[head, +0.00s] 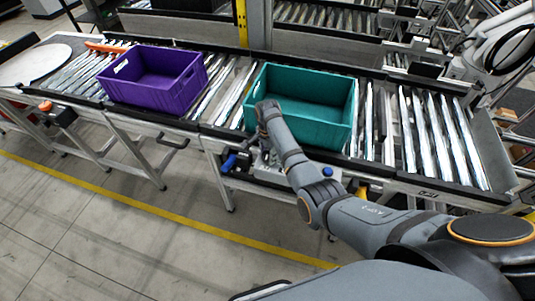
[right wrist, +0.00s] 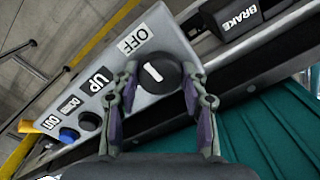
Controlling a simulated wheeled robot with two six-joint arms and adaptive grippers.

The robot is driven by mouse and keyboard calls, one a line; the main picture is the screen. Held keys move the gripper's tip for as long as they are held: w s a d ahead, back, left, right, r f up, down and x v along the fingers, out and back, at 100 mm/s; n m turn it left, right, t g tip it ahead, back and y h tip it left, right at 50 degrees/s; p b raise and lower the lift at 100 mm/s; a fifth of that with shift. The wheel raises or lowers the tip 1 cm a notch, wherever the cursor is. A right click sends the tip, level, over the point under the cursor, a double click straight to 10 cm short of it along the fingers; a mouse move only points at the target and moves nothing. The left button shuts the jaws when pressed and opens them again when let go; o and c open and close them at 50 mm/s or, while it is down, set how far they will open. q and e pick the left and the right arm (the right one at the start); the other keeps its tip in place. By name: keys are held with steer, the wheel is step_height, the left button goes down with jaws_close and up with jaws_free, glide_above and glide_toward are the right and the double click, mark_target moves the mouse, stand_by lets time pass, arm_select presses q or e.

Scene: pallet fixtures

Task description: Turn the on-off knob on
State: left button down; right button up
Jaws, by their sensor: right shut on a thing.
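The on-off knob (right wrist: 158,78) is a round black dial with a white mark, on a grey panel (right wrist: 160,32) beside an "OFF" label (right wrist: 133,40). It shows in the right wrist view. My right gripper (right wrist: 161,82) has one finger on each side of the knob and is shut on it. The white mark slants and lies between the fingers. In the head view my right arm reaches in from the lower right to the conveyor's front edge, and the knob is hidden there. My left gripper is in neither view.
Beside the knob are an "UP" label (right wrist: 98,80), a black button (right wrist: 90,121) and a blue button (right wrist: 69,135). A "BRAKE" block (right wrist: 235,20) is close by. A teal crate (head: 325,85) and a purple crate (head: 180,98) stand on the roller conveyor.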

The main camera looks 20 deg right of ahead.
steer(key=n+p, duration=0.2)
steer(key=n, duration=0.2)
steer(key=shift+r+p, duration=0.15)
steer(key=shift+p, duration=0.15)
steer(key=n+p, duration=0.2)
steer(key=n, duration=0.2)
steer(key=shift+n, duration=0.3)
steer(key=n+p, duration=0.1)
steer(key=n, duration=0.4)
steer(key=shift+n+p, duration=0.3)
steer(key=shift+n, duration=1.9)
steer(key=o, duration=1.2)
steer(key=shift+c, duration=0.2)
